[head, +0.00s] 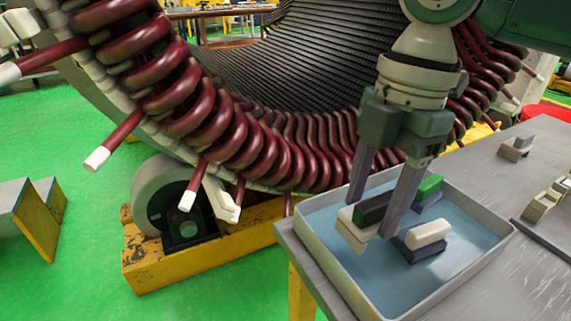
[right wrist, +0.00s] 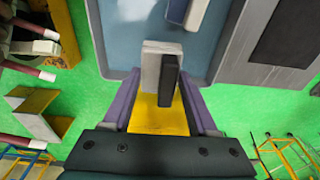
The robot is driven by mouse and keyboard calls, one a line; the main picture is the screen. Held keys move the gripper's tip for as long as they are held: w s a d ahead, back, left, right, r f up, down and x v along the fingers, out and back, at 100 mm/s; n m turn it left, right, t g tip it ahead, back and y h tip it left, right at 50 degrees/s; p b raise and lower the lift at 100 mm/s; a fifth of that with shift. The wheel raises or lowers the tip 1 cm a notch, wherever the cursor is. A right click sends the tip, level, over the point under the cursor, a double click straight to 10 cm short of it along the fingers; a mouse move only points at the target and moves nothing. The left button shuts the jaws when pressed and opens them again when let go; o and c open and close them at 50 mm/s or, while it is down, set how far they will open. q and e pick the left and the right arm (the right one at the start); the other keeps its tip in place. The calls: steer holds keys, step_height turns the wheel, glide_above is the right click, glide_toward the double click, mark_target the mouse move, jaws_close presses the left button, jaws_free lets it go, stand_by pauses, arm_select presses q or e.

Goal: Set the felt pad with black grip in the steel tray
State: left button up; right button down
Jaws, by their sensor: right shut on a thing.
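The felt pad with black grip, a pale block with a black bar on top, is between the fingers of my right gripper (head: 372,218). The pad's pale body (head: 351,232) and black bar (head: 372,208) show in the head view. In the right wrist view the pad (right wrist: 152,62) sits between the purple-grey fingers, overlapping the tray's rim. The steel tray (head: 345,277), with a blue floor, lies on the grey table below. The pad appears over the tray's left part; its exact height is unclear. My left gripper is out of view.
In the tray are a pad with a green grip (head: 430,187) and a dark pad with a white grip (head: 427,234). Small blocks (head: 516,148) stand on the table (head: 490,180) at right. The large stator with dark red coils (head: 200,110) rises close behind the tray.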

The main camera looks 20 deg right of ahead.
steer(key=shift+f+b, duration=0.35)
steer(key=shift+f, duration=2.4)
steer(key=shift+f, duration=0.2)
steer(key=shift+c, duration=0.9)
jaws_free()
